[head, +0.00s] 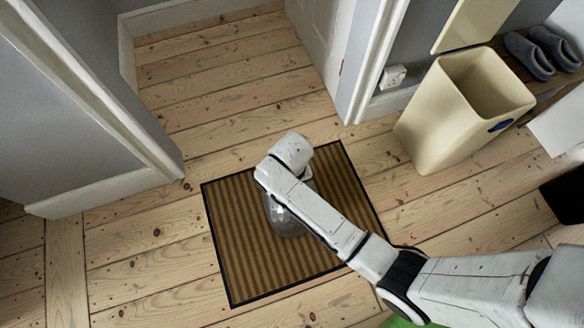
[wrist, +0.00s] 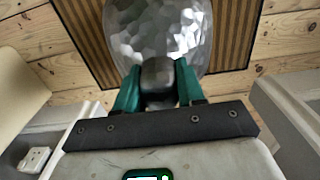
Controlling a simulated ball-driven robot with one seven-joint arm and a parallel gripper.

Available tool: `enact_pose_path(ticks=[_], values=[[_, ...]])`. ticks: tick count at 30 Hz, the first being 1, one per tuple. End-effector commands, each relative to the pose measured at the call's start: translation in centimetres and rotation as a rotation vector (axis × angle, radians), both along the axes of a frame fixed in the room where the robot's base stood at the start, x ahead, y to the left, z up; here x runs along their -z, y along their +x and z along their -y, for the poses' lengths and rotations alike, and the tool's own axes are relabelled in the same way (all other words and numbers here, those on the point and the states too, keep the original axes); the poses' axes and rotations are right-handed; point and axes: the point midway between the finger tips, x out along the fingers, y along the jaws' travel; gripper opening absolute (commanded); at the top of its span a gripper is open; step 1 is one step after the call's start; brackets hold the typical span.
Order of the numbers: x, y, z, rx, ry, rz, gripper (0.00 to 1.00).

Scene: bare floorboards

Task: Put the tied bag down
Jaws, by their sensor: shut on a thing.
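The tied bag (wrist: 160,32) is a grey, shiny, faceted bundle with a dark neck at its near end. In the wrist view my gripper (wrist: 158,78) has its green fingers shut on that dark neck. In the head view the bag (head: 285,220) shows partly from under my white arm, over the brown striped doormat (head: 240,265). My arm hides the bag's top and the gripper there. I cannot tell whether the bag's underside touches the mat.
A cream bin (head: 432,125), open and empty-looking, stands right of the mat by the door frame. Grey slippers (head: 530,55) lie on a shelf at the top right. A wall end (head: 105,190) stands at left. Bare floorboards (head: 150,250) are clear left of the mat.

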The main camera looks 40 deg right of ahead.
Motion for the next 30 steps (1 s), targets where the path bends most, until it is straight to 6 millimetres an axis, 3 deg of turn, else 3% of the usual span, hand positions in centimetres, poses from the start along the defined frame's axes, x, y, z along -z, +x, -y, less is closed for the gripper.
enact_pose_path(ticks=[3,6,18,19,26,30], values=[[2.1,0.0,0.0,0.000,-0.001,0.000,0.00],[2.9,0.0,0.0,0.000,0.000,0.001,0.00],[3.2,0.0,0.0,0.000,-0.001,0.002,0.00],[3.3,-0.1,0.0,0.000,0.000,-0.001,0.41],[3.2,-0.1,0.0,0.000,0.000,-0.001,0.63],[3.2,-0.1,0.0,0.000,0.000,-0.001,0.64]])
